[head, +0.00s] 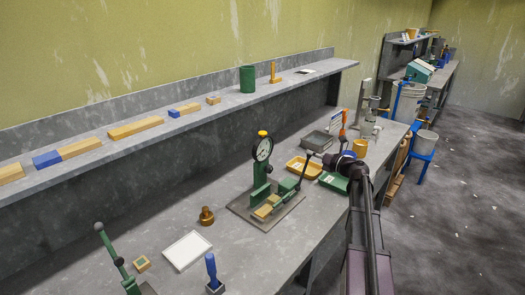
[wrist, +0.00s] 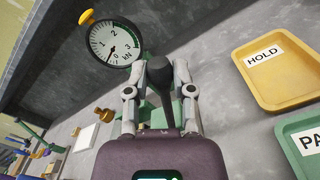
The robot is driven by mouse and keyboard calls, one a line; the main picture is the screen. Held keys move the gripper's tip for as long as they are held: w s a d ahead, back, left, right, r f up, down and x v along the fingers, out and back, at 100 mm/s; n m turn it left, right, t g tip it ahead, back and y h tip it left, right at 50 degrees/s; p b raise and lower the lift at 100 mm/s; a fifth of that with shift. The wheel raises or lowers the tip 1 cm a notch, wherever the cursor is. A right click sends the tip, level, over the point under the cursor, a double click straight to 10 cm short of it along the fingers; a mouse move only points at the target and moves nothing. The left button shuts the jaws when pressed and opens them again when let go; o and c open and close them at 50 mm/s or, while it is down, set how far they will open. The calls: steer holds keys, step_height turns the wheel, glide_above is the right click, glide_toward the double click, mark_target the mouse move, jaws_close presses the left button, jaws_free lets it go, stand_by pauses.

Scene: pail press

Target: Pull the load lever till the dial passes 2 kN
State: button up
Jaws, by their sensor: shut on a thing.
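The green press (head: 260,190) stands on a grey base plate on the bench. Its round white dial (head: 262,149) has a yellow knob on top. In the wrist view the dial (wrist: 115,43) is marked 0 to 3 kN, and its needle appears to lie near 0. The load lever (head: 300,176) slants up to the right from the press to a black knob. My gripper (head: 314,160) is at the lever's upper end. In the wrist view my gripper (wrist: 160,76) is shut with its fingers on either side of the black knob (wrist: 157,69).
A yellow HOLD tray (wrist: 270,70) and a green tray (wrist: 304,138) lie beside the press. A brass weight (head: 206,216), a white sheet (head: 187,250) and a blue-handled tool (head: 212,272) stand to the left. A long shelf (head: 130,135) runs behind.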

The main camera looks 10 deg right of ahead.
steer(key=shift+w+d+f+b, duration=0.35)
steer(key=shift+w+d+f, duration=0.15)
steer(key=shift+d, duration=0.15)
steer(key=shift+d+f, duration=0.1)
steer(key=shift+w+d+f+b, duration=0.65)
steer(key=shift+d+f+b, duration=0.2)
steer(key=shift+b, duration=0.1)
stand_by(0.3)
steer(key=shift+w+d+f+b, duration=0.25)
steer(key=shift+d+f+b, duration=0.15)
steer(key=shift+f+b, duration=0.2)
steer(key=shift+w+d+f+b, duration=0.25)
steer(key=shift+d+f+b, duration=0.1)
steer(key=shift+f+b, duration=0.2)
steer(key=shift+f, duration=0.15)
